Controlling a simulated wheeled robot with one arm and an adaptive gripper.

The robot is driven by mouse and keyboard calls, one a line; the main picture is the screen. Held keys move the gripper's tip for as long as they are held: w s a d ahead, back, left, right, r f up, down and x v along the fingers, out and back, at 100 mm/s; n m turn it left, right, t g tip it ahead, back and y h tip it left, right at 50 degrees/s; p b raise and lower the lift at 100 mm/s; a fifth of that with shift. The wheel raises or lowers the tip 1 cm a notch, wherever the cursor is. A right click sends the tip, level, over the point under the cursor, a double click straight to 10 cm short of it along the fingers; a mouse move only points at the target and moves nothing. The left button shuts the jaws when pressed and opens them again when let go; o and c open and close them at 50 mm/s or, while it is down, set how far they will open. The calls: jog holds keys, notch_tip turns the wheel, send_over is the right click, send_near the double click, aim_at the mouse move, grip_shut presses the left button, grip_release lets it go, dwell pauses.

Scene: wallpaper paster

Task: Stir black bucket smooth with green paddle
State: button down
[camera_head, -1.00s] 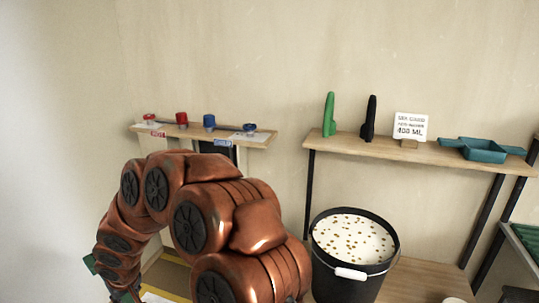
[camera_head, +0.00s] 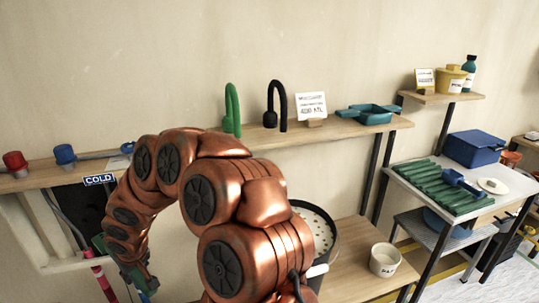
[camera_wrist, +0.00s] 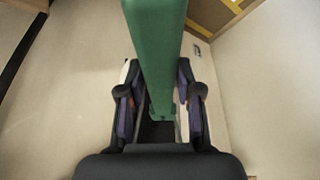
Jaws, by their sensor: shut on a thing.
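The black bucket (camera_head: 331,216) stands at the lower middle of the head view, largely hidden behind my copper-coloured arm. A strip of its pale, brown-specked contents (camera_head: 314,222) shows inside the rim. In the wrist view the green paddle (camera_wrist: 156,28) is a long flat green bar between my fingers, running out past the top edge. My gripper (camera_wrist: 158,82) is shut on it. In the wrist view the paddle is apart from the bucket, with pale wall behind it.
A wall shelf holds a green hook-shaped tool (camera_head: 232,108), a black one (camera_head: 277,105), a label card (camera_head: 311,105) and a teal tray (camera_head: 368,112). A white tub (camera_head: 385,260) stands right of the bucket. Red (camera_head: 15,161) and blue (camera_head: 64,154) taps are at left.

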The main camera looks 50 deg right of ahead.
jog(key=s+d+r+g+h+p, duration=0.1)
jog(key=s+d+r+g+p, duration=0.15)
jog(key=d, duration=0.65)
jog(key=s+d+r+g+p, duration=0.15)
jog(key=d+r, duration=0.25)
jog(key=d, duration=0.5)
jog(key=s+d+r+g+h+p, duration=0.1)
jog(key=s+d+r+g+p, duration=0.15)
jog(key=d, duration=0.55)
jog(key=s+d+r+g+h+p, duration=0.2)
jog(key=s+d+r+g+p, duration=0.55)
jog(key=s+d+r, duration=0.85)
notch_tip(320, 180, down, 13)
jog(key=b, duration=0.6)
jog(key=shift+s+t, duration=0.3)
jog(key=shift+s, duration=0.1)
jog(key=shift+r, duration=0.1)
jog(key=shift+w, duration=0.1)
